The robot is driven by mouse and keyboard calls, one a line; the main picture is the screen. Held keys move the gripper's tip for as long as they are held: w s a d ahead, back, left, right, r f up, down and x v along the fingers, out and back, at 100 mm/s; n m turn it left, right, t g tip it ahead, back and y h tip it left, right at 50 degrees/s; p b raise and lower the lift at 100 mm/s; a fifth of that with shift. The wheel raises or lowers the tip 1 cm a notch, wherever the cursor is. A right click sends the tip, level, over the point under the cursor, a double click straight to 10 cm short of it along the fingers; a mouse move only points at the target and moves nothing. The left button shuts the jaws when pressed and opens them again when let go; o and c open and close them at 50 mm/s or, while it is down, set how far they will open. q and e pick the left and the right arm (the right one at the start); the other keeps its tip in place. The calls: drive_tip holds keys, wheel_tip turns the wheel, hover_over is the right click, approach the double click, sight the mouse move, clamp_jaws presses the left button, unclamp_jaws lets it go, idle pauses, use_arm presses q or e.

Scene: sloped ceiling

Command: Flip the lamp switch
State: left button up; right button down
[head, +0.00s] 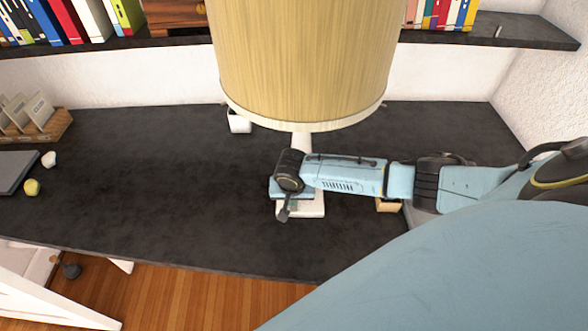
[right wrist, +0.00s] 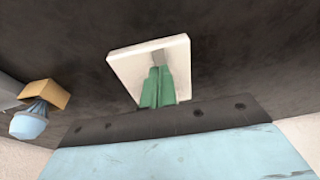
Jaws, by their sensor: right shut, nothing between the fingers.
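The lamp has a large tan shade (head: 305,60) in the head view, with a white stem (head: 302,142) under it. A white base (head: 315,207) shows partly behind my right gripper. My right gripper (head: 283,213) is low over the base, shut and empty. In the right wrist view its green fingertips (right wrist: 157,88) are together over a white plate (right wrist: 128,67). A small grey piece (right wrist: 160,57) on the plate is right at the fingertips, and may be the switch. I cannot tell whether they touch. My left gripper is not in view.
The dark desk (head: 150,190) is clear left of the lamp. A white cup (head: 239,123) stands behind. A small yellowish block (head: 388,205) lies under my right arm. A card holder (head: 35,120) and small balls are far left. A shelf (head: 500,30) with books runs behind.

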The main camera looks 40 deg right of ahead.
drive_tip(key=v, duration=0.1)
drive_tip(key=p+v, duration=0.1)
drive_tip(key=v, duration=0.1)
drive_tip(key=s+p+v, duration=0.1)
drive_tip(key=shift+a+r, duration=0.1)
drive_tip(key=shift+a, duration=0.25)
idle(0.3)
